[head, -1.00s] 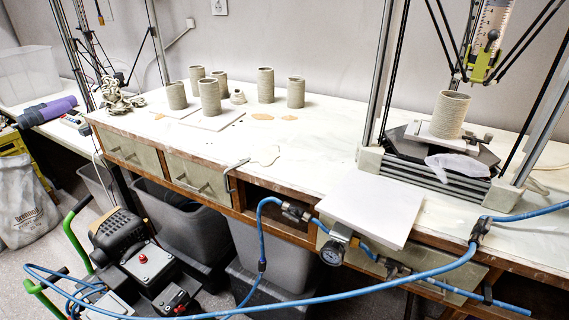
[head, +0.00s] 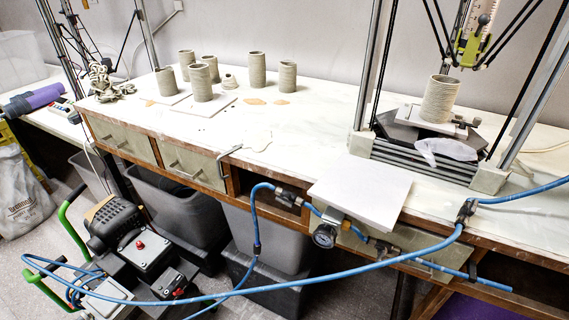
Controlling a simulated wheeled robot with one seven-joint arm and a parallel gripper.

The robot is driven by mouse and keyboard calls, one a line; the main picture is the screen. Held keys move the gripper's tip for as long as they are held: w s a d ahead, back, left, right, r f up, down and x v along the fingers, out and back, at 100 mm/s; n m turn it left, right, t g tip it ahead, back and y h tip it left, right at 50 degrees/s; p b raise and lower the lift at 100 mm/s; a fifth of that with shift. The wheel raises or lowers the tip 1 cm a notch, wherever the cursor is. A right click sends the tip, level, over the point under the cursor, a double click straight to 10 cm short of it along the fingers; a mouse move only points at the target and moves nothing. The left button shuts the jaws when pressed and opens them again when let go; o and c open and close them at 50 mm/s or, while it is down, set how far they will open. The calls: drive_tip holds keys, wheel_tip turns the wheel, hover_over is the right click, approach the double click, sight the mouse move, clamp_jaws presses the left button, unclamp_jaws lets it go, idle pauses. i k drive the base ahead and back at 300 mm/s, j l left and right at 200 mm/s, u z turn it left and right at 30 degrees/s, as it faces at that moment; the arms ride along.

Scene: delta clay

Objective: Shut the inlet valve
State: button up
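A blue air hose (head: 252,215) rises from the floor to a metal fitting (head: 287,196) at the bench's front edge. A round pressure gauge (head: 325,235) hangs to its right, just below a white board. Another metal fitting (head: 382,248) sits further right on the line, and a dark one (head: 465,212) holds the hose by the bench edge. I cannot tell which fitting is the inlet valve, or whether its handle is open or closed. My gripper is not in view.
The white board (head: 362,192) overhangs the bench (head: 300,130) edge. A compressor (head: 130,235) with green handles stands on the floor at left, its hose looping across the front. Grey bins (head: 180,215) stand under the bench. Clay cylinders (head: 201,82) and a printer frame (head: 372,70) stand on top.

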sight(286, 200)
drive_tip(key=i+j+u, duration=0.15)
drive_tip(key=u, duration=0.25)
drive_tip(key=i+j+u, duration=0.1)
drive_tip(key=u, duration=0.35)
drive_tip(key=i+u, duration=0.2)
drive_tip(key=u, duration=0.2)
